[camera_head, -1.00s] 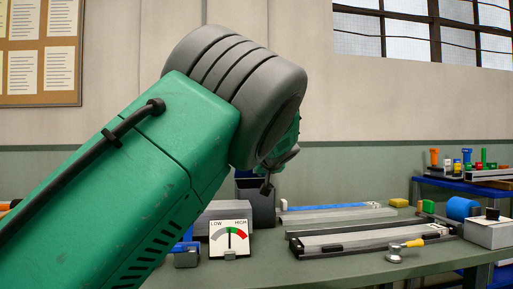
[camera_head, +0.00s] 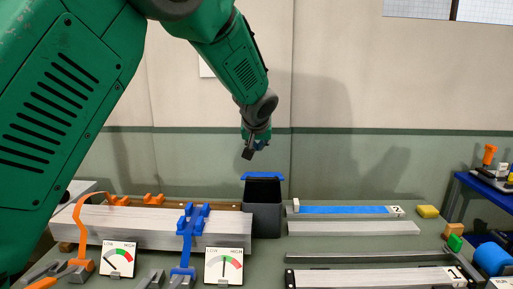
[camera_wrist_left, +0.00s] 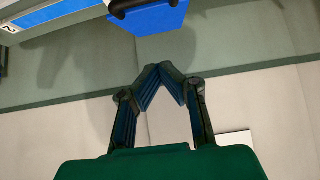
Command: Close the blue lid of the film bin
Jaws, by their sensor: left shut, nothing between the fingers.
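The film bin (camera_head: 267,222) is a dark grey box on the bench, in the middle of the head view. In the left wrist view, which looks upside down, the blue lid (camera_wrist_left: 157,20) shows at the top edge. My left gripper (camera_head: 249,153) hangs just above the raised lid in the head view, apart from it. In the left wrist view its fingertips (camera_wrist_left: 160,72) meet, with nothing between them. My right gripper is in neither view.
Pale profiles (camera_head: 150,222) with an orange clamp (camera_head: 88,225) and a blue clamp (camera_head: 188,240) lie left of the bin. Two dial gauges stand in front. A blue-topped strip (camera_head: 345,210) and more profiles lie right. The air above the bench's right side is free.

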